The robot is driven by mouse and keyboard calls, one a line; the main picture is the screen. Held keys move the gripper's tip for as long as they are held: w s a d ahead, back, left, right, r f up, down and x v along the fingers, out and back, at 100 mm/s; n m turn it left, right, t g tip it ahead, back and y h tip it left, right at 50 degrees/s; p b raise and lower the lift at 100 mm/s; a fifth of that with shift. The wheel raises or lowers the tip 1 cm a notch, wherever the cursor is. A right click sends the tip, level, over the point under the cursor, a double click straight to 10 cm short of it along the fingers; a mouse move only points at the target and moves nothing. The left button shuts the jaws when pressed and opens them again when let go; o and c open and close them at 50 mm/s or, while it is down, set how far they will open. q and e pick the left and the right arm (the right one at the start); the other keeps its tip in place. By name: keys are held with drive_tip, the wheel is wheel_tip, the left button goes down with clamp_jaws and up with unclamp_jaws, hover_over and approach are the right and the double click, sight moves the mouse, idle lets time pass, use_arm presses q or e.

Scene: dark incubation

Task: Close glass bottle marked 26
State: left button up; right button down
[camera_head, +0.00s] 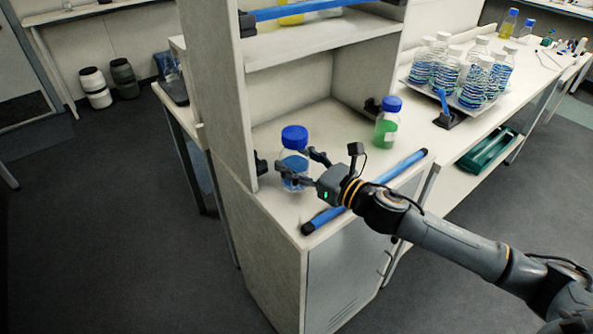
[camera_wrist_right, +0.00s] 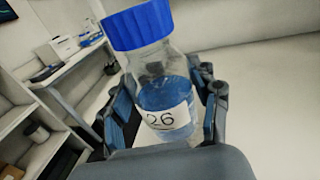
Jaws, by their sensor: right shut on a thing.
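The glass bottle marked 26 (camera_head: 293,164) stands upright on the counter of the white cabinet, with blue liquid inside. Its blue cap (camera_head: 294,137) sits on the neck; how tight it is I cannot tell. In the right wrist view the bottle (camera_wrist_right: 164,95) shows its label with "26", and the blue cap (camera_wrist_right: 137,25) is at the top. My right gripper (camera_head: 298,170) is shut on the bottle's body from the right, below the cap. My left gripper is not in view.
A bottle with green liquid (camera_head: 385,130) and a blue cap stands to the right. A blue bar handle (camera_head: 368,188) runs along the front edge. A tray (camera_head: 478,106) of several bottles and a green rack (camera_head: 487,148) are farther right. A cabinet side wall (camera_head: 213,75) rises at the left.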

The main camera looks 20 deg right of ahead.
drive_tip(key=shift+w+f, duration=0.25)
drive_tip(key=shift+f, duration=0.05)
wheel_tip(320, 180, down, 3)
drive_tip(key=shift+r, duration=0.1)
drive_tip(key=shift+c, duration=1.7)
unclamp_jaws()
drive_tip(key=shift+f, duration=0.25)
